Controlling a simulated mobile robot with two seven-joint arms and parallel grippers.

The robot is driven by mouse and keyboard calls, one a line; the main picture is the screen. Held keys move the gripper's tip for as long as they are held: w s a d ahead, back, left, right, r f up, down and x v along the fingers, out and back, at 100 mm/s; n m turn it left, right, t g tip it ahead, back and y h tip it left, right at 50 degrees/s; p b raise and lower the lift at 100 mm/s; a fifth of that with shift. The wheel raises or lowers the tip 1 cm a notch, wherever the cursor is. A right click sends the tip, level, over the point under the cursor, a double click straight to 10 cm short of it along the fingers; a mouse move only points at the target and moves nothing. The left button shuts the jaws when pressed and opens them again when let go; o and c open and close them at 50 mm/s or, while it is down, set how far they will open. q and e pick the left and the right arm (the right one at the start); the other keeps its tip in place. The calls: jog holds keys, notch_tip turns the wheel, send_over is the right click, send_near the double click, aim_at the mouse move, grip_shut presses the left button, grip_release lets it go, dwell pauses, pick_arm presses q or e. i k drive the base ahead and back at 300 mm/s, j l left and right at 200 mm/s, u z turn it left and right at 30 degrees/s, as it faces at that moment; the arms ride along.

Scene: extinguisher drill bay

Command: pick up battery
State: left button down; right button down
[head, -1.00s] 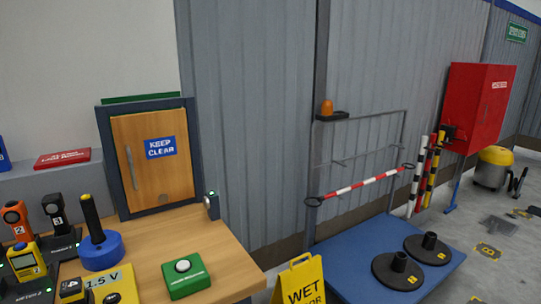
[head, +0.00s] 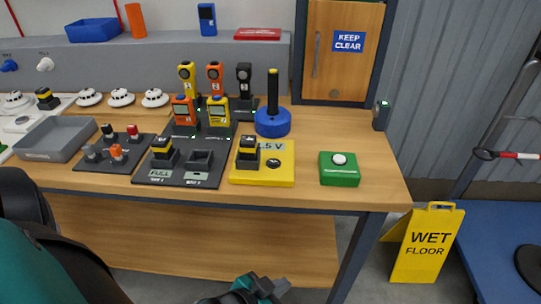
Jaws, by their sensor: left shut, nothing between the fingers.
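One battery (head: 164,153) sits in the "FULL" side of a dark dock (head: 183,177), beside an empty slot (head: 199,160). Another battery (head: 247,153) stands on a yellow pad (head: 275,176) marked 1.5 V. A similar block (head: 47,98) stands at the far left of the bench. My left gripper (head: 272,287) is at the bottom edge of the head view, partly cut off, below and in front of the bench. It is shut and empty, apart from every battery. My right gripper is out of view.
The wooden bench (head: 345,190) holds a grey tray (head: 57,140), handheld meters, a blue round base with a black post (head: 273,121), and a green button box (head: 339,170). A lower shelf (head: 200,240) lies under it. A yellow wet-floor sign (head: 428,245) stands right of the bench.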

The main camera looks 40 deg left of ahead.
aim_at(248, 143)
jog(key=u, duration=1.3)
jog(key=i+l+u, duration=0.1)
jog(key=l+u, duration=0.3)
jog(key=l, duration=0.35)
jog(key=l+u, duration=0.35)
jog(key=l, duration=0.35)
jog(key=k+j+z, duration=0.15)
jog(key=j, duration=0.15)
jog(key=k+j+z, duration=0.2)
jog(key=i+j, duration=0.1)
